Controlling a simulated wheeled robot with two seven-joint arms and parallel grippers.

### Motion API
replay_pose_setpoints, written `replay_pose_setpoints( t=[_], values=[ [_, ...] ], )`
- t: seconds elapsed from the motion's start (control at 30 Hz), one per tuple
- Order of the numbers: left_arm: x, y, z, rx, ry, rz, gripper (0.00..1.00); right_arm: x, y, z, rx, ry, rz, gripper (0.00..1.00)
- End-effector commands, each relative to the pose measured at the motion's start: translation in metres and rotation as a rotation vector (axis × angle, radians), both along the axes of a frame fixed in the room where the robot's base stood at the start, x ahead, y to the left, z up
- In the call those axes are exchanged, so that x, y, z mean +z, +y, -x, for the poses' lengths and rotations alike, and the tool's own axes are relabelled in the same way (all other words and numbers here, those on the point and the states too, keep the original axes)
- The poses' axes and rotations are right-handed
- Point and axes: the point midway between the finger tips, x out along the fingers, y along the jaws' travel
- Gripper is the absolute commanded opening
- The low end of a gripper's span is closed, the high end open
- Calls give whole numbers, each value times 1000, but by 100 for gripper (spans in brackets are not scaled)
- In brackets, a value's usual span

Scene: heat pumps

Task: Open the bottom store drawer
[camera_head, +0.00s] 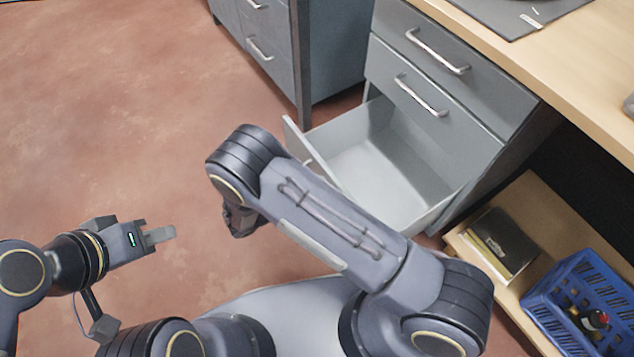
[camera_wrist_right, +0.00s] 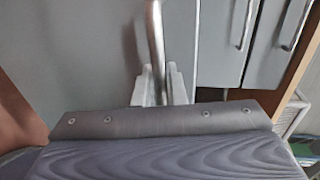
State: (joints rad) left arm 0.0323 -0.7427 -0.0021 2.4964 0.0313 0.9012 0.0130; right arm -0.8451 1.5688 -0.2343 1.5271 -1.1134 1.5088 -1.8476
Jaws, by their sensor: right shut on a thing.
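The bottom drawer (camera_head: 385,165) of the grey cabinet under the desk is pulled well out, and its empty inside shows. Its front panel also shows in the right wrist view (camera_wrist_right: 85,45). My right gripper (camera_wrist_right: 157,80) is shut on the drawer's bar handle (camera_wrist_right: 154,30), with a pale finger on each side of the bar. In the head view my right forearm covers much of the drawer front and the grip. My left gripper (camera_head: 158,236) is over the floor at the left, away from the drawer and seen side-on, so its opening is unclear.
Two shut drawers with bar handles (camera_head: 437,52) (camera_head: 421,96) are above the open one. A second grey cabinet (camera_head: 335,45) stands at the back. A low wooden shelf at the right holds a blue crate (camera_head: 543,300) and a dark book (camera_head: 500,243). The floor at left is clear.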

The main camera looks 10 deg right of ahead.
Motion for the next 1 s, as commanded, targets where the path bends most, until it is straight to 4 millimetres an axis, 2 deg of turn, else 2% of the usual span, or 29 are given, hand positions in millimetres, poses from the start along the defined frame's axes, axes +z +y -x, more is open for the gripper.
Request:
replay_pose_setpoints(
  t=[0.13, 0.17, 0.2, 0.53, 0.9, 1.0],
  values=[
    [0, 0, 0, 0, 0, 0, 31, -1, 0, 1, -3, 3, 0, 0],
    [0, 0, 0, 0, 0, 0, 31, -1, 0, 1, -3, 3, 0, 12],
    [0, 0, 0, 0, 0, 0, 31, -1, 0, 1, -2, 3, 0, 16],
    [1, 0, 0, 0, 0, 0, 31, 1, 4, 1, 1, 0, -1, 16],
    [12, 0, 0, 0, 0, 0, 31, 13, 56, 23, 2, -1, -2, 16],
    [13, 0, 0, 0, 0, 0, 31, 14, 65, 27, 0, 1, -1, 16]
  ],
)
